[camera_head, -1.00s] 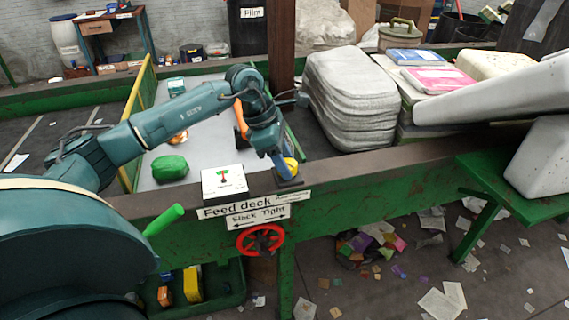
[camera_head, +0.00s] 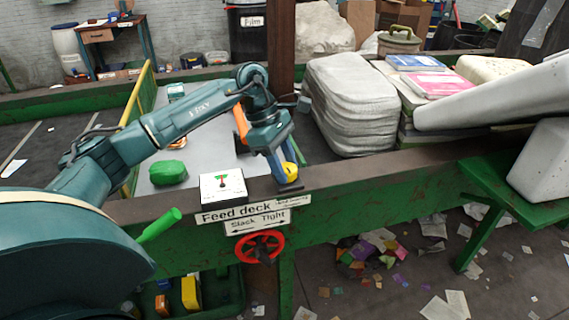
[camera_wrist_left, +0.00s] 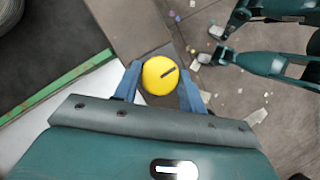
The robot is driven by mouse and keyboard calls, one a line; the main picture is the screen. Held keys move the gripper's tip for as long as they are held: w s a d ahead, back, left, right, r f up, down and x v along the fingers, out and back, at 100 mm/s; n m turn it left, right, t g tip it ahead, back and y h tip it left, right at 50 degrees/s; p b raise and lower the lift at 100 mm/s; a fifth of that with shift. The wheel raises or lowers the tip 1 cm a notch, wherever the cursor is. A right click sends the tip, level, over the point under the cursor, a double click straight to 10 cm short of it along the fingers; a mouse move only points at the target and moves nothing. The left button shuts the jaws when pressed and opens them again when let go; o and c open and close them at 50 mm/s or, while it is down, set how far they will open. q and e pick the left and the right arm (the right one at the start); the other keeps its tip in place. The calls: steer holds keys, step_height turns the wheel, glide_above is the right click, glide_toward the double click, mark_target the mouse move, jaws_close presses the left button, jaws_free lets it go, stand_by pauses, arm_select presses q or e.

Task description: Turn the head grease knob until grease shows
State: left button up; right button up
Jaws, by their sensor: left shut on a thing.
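The yellow round knob (camera_wrist_left: 160,75) with a dark line across its face is between the two blue fingers of my left gripper (camera_wrist_left: 158,86) in the left wrist view. The fingers touch it on both sides. In the head view the knob (camera_head: 290,154) shows as a yellow patch, partly hidden by the blue finger. My left gripper (camera_head: 286,174) is there at the top of the green beam, above the right end of the "Feed deck" label. The dark line on the knob slants. I cannot make out any grease around it. My right gripper is not in view.
A red handwheel (camera_head: 260,247) sits below the "Slack Tight" sign (camera_head: 257,220). A green lump (camera_head: 168,173) lies on the deck. Grey bales (camera_head: 352,100) stand behind right.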

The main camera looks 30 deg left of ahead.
arm_select(q)
steer(key=o, duration=0.8)
steer(key=shift+c, duration=0.2)
steer(key=shift+o, duration=1.1)
steer(key=w+v, duration=0.1)
steer(key=v, duration=1.2)
steer(key=shift+s+r+b, duration=0.2)
steer(key=shift+s+b, duration=0.15)
steer(key=shift+s, duration=0.1)
